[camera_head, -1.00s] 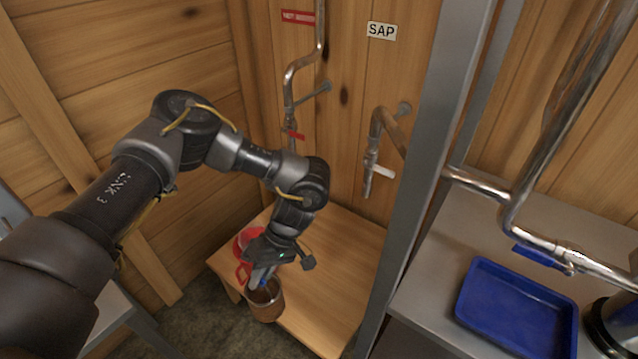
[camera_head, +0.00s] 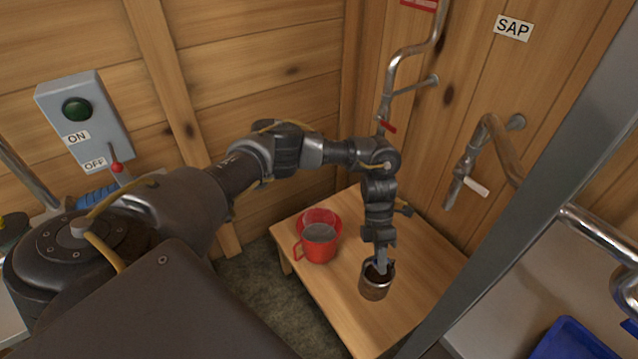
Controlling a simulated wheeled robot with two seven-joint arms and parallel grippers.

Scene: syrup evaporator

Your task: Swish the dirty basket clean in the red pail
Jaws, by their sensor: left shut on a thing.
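My left gripper (camera_head: 381,262) points down over the low wooden table and is shut on the basket (camera_head: 374,288), a small brownish cup-shaped thing with dark matter inside. It holds the basket near its rim, to the right of the red pail. Whether the basket touches the table top is hard to tell. The red pail (camera_head: 318,250) stands on the table toward its left corner, with a handle on its left side and a greyish inside. A red rim shows behind it. My right gripper is not in view.
The low wooden table (camera_head: 420,262) has bare room right of the basket. Pipes with a white-handled tap (camera_head: 476,187) come from the wall beneath the SAP sign (camera_head: 513,27). A grey metal post (camera_head: 520,225) stands at right, near a blue tray (camera_head: 572,340). A switch box (camera_head: 84,118) hangs at left.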

